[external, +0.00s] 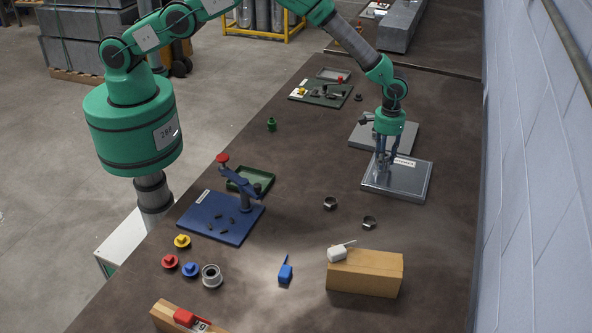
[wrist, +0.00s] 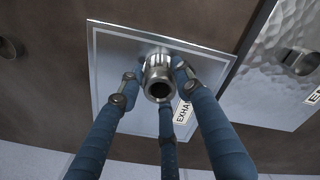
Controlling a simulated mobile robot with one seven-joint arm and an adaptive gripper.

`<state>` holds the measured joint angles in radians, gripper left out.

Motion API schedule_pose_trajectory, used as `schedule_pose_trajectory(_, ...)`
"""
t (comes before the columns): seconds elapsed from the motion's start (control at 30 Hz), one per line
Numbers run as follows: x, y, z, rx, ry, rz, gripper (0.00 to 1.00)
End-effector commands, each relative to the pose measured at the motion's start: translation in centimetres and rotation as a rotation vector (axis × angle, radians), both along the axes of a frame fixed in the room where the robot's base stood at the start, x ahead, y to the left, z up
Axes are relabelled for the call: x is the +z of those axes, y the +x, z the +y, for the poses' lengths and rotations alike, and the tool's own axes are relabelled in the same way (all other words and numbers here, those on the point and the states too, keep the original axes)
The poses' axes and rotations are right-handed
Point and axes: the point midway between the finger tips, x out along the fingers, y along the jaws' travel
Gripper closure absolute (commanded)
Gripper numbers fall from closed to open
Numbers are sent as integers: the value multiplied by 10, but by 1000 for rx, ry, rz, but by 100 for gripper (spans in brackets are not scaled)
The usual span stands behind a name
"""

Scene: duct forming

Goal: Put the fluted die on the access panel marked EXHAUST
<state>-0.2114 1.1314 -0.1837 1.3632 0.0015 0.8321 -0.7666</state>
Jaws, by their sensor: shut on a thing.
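The access panel marked EXHAUST (external: 413,181) is a flat grey metal plate at the right of the bench; it fills the middle of the wrist view (wrist: 108,72), its label partly covered by a finger. My gripper (external: 384,164) is over the left part of this panel, pointing down. In the wrist view my gripper's three blue fingers (wrist: 159,82) are shut around the fluted die (wrist: 158,88), a shiny metal cylinder with a hole in its end. The die looks upright over the panel. I cannot tell whether it touches the plate.
A second metal panel (external: 400,136) lies just behind; it shows with a dimpled surface in the wrist view (wrist: 276,68). Two hex nuts (external: 330,203) (external: 369,223) lie in front.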

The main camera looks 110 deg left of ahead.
Motion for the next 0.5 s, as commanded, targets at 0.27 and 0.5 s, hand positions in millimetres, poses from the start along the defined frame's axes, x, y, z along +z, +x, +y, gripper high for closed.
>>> schedule_pose_trajectory(0.27,-1,0,0,0,0,0,47)
schedule_pose_trajectory(0.5,1,0,0,0,0,0,47)
